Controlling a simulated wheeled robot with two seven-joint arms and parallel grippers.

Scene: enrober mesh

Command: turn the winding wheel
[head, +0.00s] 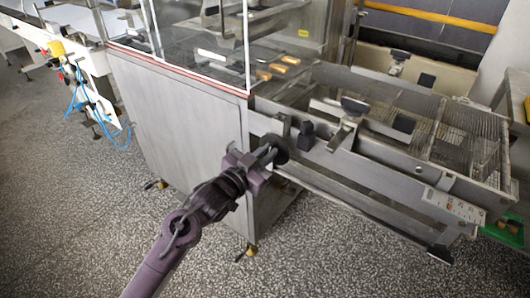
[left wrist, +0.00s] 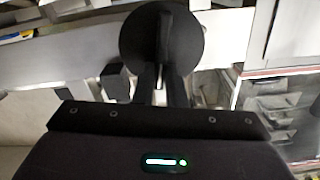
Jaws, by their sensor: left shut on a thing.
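The winding wheel (head: 278,148) is a dark round disc on the near side rail of the machine, close to the corner of its steel cabinet. In the left wrist view the wheel (left wrist: 188,38) shows face-on, with a dark upright bar across its middle. My left gripper (head: 266,156) reaches it from the lower left. In the left wrist view the fingers of my left gripper (left wrist: 162,76) are shut on the wheel at that bar. The fingertips are dark against the dark wheel, so the exact contact is hard to see. My right gripper is not in view.
A black knob (head: 306,136) stands just right of the wheel on the rail. The steel cabinet (head: 185,125) stands left. The speckled floor (head: 330,260) in front is clear.

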